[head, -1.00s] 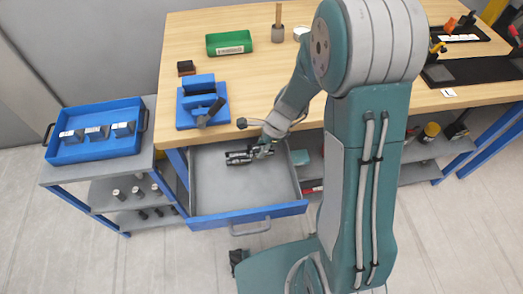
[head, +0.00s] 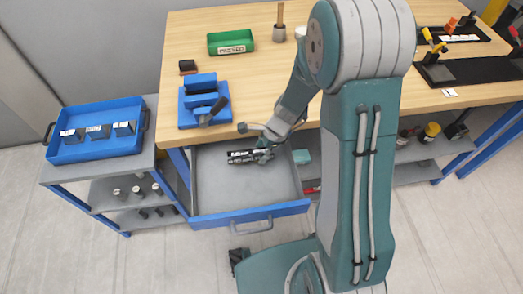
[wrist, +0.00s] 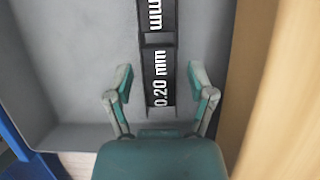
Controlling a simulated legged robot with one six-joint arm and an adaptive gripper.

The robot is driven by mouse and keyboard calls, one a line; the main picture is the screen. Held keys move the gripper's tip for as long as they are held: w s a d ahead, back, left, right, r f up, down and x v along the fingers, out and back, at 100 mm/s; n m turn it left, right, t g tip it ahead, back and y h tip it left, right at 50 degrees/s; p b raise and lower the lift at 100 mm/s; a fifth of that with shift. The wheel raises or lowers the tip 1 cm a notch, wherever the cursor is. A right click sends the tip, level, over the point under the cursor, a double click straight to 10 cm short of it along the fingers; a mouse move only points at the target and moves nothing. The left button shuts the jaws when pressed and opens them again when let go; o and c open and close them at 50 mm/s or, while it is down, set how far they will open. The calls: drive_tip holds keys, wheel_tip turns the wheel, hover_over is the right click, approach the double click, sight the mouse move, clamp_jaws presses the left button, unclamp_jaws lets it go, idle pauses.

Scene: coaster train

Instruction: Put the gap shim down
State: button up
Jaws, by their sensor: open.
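A dark strip-like gap shim labelled "0.20 mm" (wrist: 158,98) lies in the open drawer (wrist: 70,85). A second dark strip with a label ending in "mm" (wrist: 156,15) lies beyond it, in line with it. My gripper (wrist: 161,78) is open, with one finger on each side of the 0.20 mm shim and clear gaps between. In the head view my gripper (head: 265,154) is low inside the drawer (head: 232,190), at the right end of the dark strips (head: 240,157). The fingertips are small there, and their exact height is hard to tell.
The workbench (head: 270,85) overhangs the drawer's back. On it are a green bin (head: 230,42) and a blue fixture (head: 203,100). The drawer's front half is empty.

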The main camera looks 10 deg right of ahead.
drive_tip(key=v, duration=1.1)
drive_tip(key=s+d+r+n+t+h, duration=0.1)
drive_tip(key=s+r+n+t+h, duration=0.3)
drive_tip(key=s+r+n, duration=1.2)
drive_tip(key=shift+s+d+r+n+t+h, duration=0.15)
drive_tip(key=shift+s+r+n+t+h, duration=0.15)
drive_tip(key=shift+r+n+t, duration=0.7)
drive_tip(key=shift+f+g, duration=0.15)
drive_tip(key=shift+g, duration=0.15)
